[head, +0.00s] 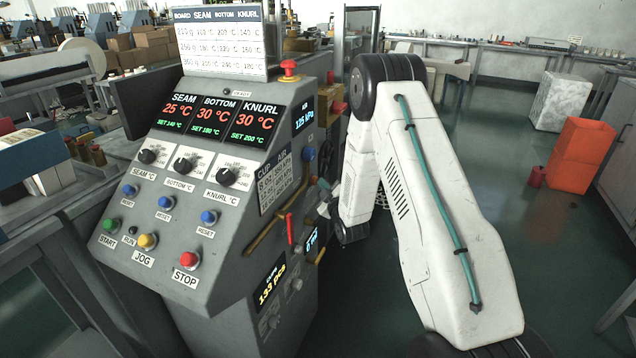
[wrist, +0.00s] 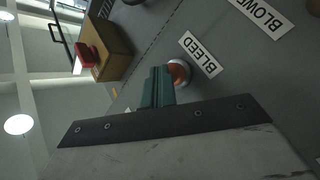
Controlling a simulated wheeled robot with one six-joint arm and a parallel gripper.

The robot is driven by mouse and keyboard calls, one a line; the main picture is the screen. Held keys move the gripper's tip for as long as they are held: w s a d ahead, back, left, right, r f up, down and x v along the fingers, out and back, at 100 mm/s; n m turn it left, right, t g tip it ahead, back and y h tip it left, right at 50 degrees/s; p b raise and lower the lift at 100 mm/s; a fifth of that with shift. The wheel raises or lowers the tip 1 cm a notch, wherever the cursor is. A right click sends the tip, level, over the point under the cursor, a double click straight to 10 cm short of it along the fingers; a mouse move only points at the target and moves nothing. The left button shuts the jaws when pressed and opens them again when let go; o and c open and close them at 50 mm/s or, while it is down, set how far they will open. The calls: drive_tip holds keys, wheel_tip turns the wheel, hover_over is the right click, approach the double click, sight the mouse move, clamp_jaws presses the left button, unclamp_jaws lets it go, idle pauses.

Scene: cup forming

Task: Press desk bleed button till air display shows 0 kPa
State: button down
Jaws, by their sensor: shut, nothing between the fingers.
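The air display (head: 303,116) on the side of the grey desk reads 125 kPa in the head view. In the wrist view, an orange-brown round button (wrist: 180,73) in a pale ring sits beside a BLEED label (wrist: 201,54). My gripper (wrist: 159,72) shows there as green fingers, shut and empty. Its tips are right at the button's left edge and cover part of it. I cannot tell whether they touch it. In the head view my gripper end is small and partly hidden by my arm beside the desk's side panel, and I cannot make out the bleed button there.
The grey desk (head: 190,238) has several knobs and buttons on its front, and a red mushroom button (head: 289,68) on top. Its side carries pipes with a red lever (head: 290,229). A BLOW label (wrist: 262,15) is near the bleed label. Open green floor lies to the right.

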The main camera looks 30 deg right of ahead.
drive_tip(key=shift+s+d, duration=0.45)
drive_tip(key=shift+s, duration=0.2)
drive_tip(key=s+d, duration=0.1)
drive_tip(key=s, duration=0.1)
drive_tip(key=s+d, duration=0.2)
idle(0.4)
idle(0.6)
